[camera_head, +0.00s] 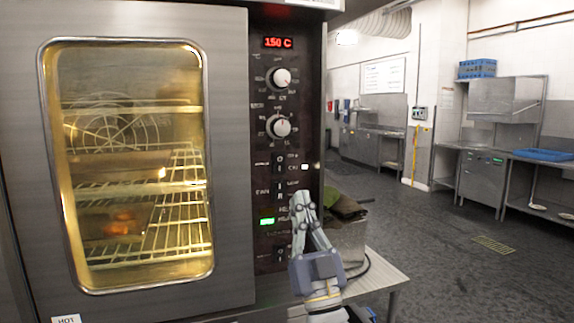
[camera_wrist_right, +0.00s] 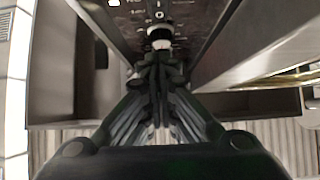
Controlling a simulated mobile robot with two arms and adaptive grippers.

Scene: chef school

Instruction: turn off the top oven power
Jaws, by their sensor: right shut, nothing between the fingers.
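The oven (camera_head: 235,200) stands at the left in the head view, its door closed and its inside lit. Its dark control panel (camera_head: 264,140) has a red display reading 150 C, two round knobs, several small switches and a green lit light (camera_head: 267,221). My right gripper (camera_head: 303,205) is shut and empty, pointing up at the lower right part of the panel, near the green light. In the wrist view the right gripper (camera_wrist_right: 158,72) shows its fingers together, just below a round white and dark knob or button (camera_wrist_right: 160,38) on the panel. I cannot tell whether they touch. The left gripper is not in view.
A metal table (camera_head: 385,276) with a container and dark cloth (camera_head: 343,207) stands right of the oven. Open dark floor (camera_head: 450,255) lies further right, with steel counters and a dishwasher along the walls.

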